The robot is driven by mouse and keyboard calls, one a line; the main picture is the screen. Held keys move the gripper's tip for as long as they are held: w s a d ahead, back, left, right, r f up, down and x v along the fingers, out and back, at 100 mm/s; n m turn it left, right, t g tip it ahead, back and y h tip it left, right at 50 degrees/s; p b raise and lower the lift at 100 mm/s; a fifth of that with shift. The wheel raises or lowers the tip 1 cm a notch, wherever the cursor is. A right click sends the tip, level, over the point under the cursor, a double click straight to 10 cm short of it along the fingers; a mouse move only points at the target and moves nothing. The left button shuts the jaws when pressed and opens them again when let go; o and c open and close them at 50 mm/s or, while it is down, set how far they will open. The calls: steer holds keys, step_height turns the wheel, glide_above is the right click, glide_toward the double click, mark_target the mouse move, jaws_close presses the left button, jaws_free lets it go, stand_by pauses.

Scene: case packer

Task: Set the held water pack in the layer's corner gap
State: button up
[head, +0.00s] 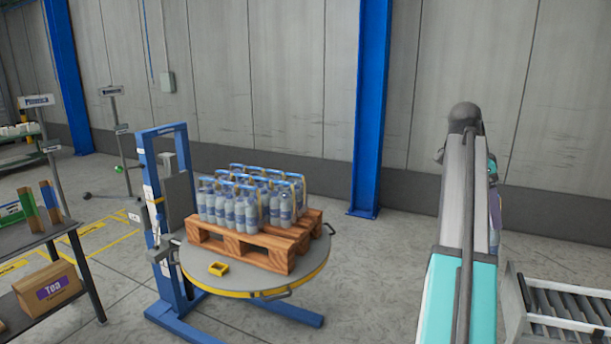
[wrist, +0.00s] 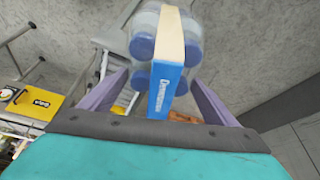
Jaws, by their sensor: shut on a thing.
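The held water pack (wrist: 190,25) shows in the wrist view as clear bottles with blue caps, a tan strap and a blue label. My gripper (wrist: 160,80) is shut on it, with a purple finger on each side. In the head view my arm hides most of the gripper and the pack. The layer of water packs (head: 243,207) stands upright on a wooden pallet (head: 262,252), left of my arm. Bare slats show along the pallet's right side; packs in front partly hide the layer's far side, so the corner gap is not clearly seen.
The pallet rests on a round grey turntable (head: 312,280) with a yellow rim and a small yellow block (head: 218,268) on it. A blue post frame (head: 165,220) stands at its left. A roller conveyor (head: 565,305) is at right. Shelves with boxes (head: 48,285) stand at far left.

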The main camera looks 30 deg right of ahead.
steer(key=w+a+f+n+t, duration=0.1)
steer(key=w+a+f+n, duration=0.15)
steer(key=w+a, duration=0.55)
steer(key=w+a+f+n+t+h+b, duration=0.1)
steer(key=w+a+f+n, duration=0.1)
steer(key=w+a+f, duration=0.5)
steer(key=w+a+f+n+t, duration=0.1)
steer(key=w+a+n, duration=0.3)
steer(key=a, duration=0.7)
steer(key=w+a+f+n+t+y, duration=0.1)
steer(key=a+n, duration=0.4)
steer(key=a, duration=0.5)
steer(key=w+a+f+n+t+y, duration=0.1)
steer(key=w+a+f+n, duration=0.3)
steer(key=a, duration=0.7)
steer(key=w+a+f+n+t+y+b, duration=0.1)
steer(key=a+f+n, duration=0.4)
steer(key=a, duration=0.6)
steer(key=shift+w+f+n+t+y, duration=0.2)
steer(key=shift+w+n+t+y, duration=0.3)
steer(key=shift+w+n+y, duration=0.45)
steer(key=shift+s, duration=0.2)
